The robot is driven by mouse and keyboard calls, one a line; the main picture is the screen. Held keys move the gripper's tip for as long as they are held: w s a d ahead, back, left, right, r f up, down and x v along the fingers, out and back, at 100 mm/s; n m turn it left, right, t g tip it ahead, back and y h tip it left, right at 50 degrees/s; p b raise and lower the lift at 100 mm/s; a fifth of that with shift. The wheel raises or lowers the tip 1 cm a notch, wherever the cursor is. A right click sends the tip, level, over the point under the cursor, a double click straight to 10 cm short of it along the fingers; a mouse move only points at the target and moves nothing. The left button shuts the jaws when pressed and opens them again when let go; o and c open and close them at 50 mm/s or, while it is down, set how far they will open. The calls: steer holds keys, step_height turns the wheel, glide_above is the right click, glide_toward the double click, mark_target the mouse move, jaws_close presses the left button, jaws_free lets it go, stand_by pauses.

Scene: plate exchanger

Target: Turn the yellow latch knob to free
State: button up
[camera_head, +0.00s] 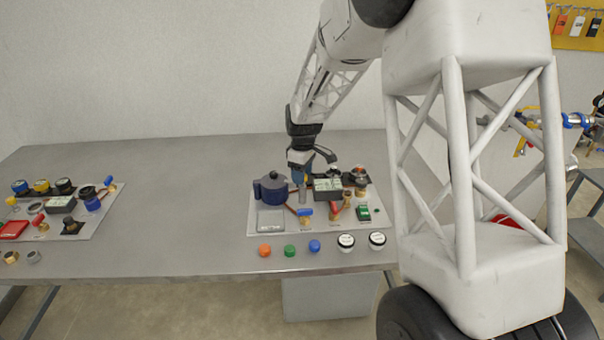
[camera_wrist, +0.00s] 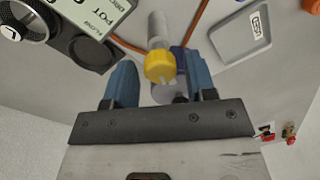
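The yellow latch knob (camera_wrist: 160,67) shows in the wrist view, with a grey cylindrical stem running up from it in the picture. My gripper (camera_wrist: 157,78) is open, its two blue fingers on either side of the knob, with a visible gap on the left. I cannot tell whether the right finger touches it. In the head view my gripper (camera_head: 303,178) points down over the right-hand panel (camera_head: 254,228), just right of a dark blue lidded pot (camera_head: 271,190).
A black-edged box with a labelled top (camera_head: 328,188) stands close to the gripper's right. A grey shallow tray (camera_head: 271,219), a blue-handled valve (camera_head: 306,212) and a green switch (camera_head: 363,212) are nearby. Buttons line the table's front. Another panel stands left; the table between is clear.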

steer(key=c, duration=0.7)
steer(key=shift+c, duration=0.2)
steer(key=m, duration=0.9)
steer(key=shift+d, duration=0.1)
steer(key=m, duration=0.4)
steer(key=shift+m+t, duration=0.3)
steer(key=shift+m, duration=2.2)
